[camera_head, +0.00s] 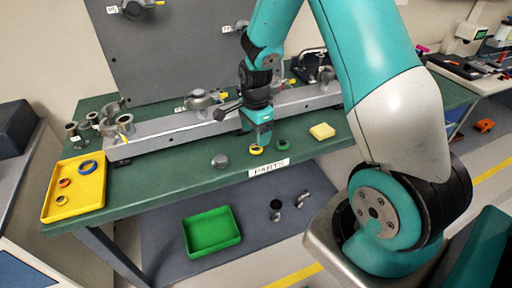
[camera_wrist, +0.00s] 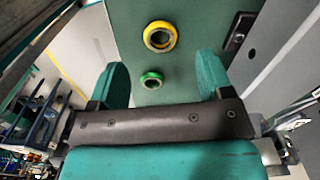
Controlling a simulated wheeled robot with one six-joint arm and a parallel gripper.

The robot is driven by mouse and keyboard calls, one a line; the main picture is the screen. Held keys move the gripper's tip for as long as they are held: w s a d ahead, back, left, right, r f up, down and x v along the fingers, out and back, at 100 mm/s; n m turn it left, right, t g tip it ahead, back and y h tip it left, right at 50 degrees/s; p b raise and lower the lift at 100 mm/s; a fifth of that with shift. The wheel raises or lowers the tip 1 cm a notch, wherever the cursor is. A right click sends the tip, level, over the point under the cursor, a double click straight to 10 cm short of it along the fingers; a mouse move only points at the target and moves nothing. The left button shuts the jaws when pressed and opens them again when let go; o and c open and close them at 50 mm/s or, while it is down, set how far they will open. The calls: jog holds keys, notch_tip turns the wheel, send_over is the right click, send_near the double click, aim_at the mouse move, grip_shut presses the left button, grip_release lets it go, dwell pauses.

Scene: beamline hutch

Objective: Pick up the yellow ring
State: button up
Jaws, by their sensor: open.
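The yellow ring (camera_head: 256,150) lies on the green tabletop (camera_head: 190,185) near its front edge, behind the PARTS label. It also shows in the wrist view (camera_wrist: 160,37), beyond the jaws and close to the middle between them. A green ring (camera_head: 283,144) lies just to its right; in the wrist view the green ring (camera_wrist: 151,80) is below the yellow one. My gripper (camera_head: 264,140) is over the yellow ring, pointing down. The exact height above the ring is hard to tell.
A grey knob-like part (camera_head: 220,161) stands left of the rings, and a pale yellow block (camera_head: 322,131) lies right. A metal rail (camera_head: 180,134) with mounts runs behind. A yellow tray (camera_head: 92,200) with several rings is at the left. A green tray (camera_head: 212,232) sits on the lower shelf.

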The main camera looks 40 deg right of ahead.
aim_at(256, 149)
jog(key=shift+d+f+p, duration=0.15)
jog(key=shift+f+p, duration=0.3)
jog(key=shift+f, duration=0.95)
jog(key=shift+d+f+p, duration=0.1)
jog(key=shift+f+p, duration=0.35)
jog(key=shift+f, duration=0.9)
jog(key=c, duration=1)
